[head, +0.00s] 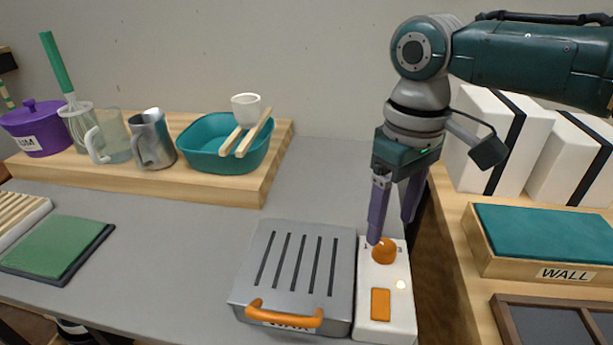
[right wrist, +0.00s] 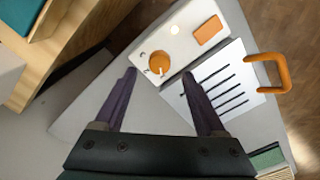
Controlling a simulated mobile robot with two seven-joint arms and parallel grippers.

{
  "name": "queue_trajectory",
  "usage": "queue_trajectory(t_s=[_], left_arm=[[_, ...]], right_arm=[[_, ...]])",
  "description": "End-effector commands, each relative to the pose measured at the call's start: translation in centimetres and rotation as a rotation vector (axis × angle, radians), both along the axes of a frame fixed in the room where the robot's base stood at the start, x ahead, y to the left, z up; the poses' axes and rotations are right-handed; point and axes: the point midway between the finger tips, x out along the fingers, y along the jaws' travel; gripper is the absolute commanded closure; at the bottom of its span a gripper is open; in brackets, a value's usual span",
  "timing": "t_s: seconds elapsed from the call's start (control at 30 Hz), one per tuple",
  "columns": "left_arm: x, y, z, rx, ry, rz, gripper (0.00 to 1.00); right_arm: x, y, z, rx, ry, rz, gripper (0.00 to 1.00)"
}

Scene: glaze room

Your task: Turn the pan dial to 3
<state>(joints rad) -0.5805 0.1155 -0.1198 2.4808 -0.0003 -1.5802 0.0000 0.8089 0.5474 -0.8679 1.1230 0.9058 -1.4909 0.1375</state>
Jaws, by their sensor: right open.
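The pan dial is an orange round knob (head: 384,251) on a white control box (head: 403,318). Marks 1 and 3 show beside it in the head view; the knob hides what lies between. In the right wrist view the dial (right wrist: 160,62) has a small pale mark; I cannot tell which number it points to. The pan (head: 261,287) is a grey slotted metal box with an orange handle, left of the control box. My right gripper (head: 391,231) points down at the dial, its purple fingers open and apart, with nothing between the tips. Contact is unclear. My left gripper is out of view.
An orange rectangular button (head: 381,304) and a small light (head: 400,285) are on the control box. A teal basin (head: 205,160) and jugs stand on a wooden riser behind. A teal-topped WALL box (head: 545,235) is at right.

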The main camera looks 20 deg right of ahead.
Motion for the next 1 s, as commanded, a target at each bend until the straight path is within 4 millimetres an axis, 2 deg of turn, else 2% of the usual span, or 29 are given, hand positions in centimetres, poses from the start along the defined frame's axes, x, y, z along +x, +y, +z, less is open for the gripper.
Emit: queue_trajectory(t_s=[0.03, 0.23, 0.6, 1.0], left_arm=[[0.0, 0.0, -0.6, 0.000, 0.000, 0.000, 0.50], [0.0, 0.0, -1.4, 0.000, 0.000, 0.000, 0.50], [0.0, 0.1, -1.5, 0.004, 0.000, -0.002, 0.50], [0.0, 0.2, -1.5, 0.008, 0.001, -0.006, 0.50]], right_arm=[[-0.1, 0.0, -1.3, 0.000, 0.004, -0.001, 0.27], [0.0, 0.0, -4.0, 0.000, 0.001, 0.000, 0.27], [0.0, 0.0, -4.6, 0.000, -0.001, 0.002, 0.27], [0.0, 0.0, -4.6, 0.000, -0.001, 0.001, 0.71]])
